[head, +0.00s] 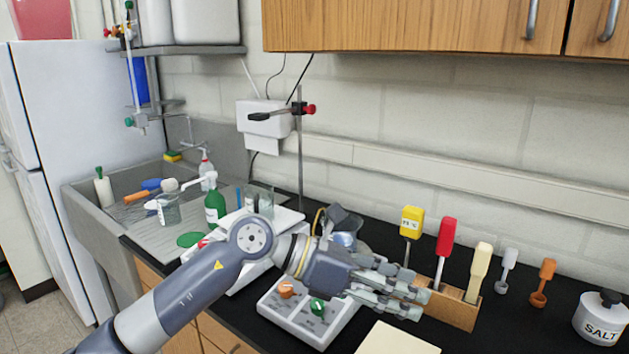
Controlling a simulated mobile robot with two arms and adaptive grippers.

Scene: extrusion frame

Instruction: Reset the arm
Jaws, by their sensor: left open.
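My left arm comes in from the lower left and reaches across the black counter (500,335). My left gripper (415,293) is open, with its fingers pointing right. Its fingertips are in front of the left end of a wooden holder (458,311); whether they touch it I cannot tell. Nothing shows between the fingers. My right gripper is not in view.
A white device with orange and green knobs (295,318) sits below the gripper. Yellow, red (446,238) and cream handles stand by the holder. A salt jar (601,318) is at the right. A green bottle (214,204) stands near the sink (130,200).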

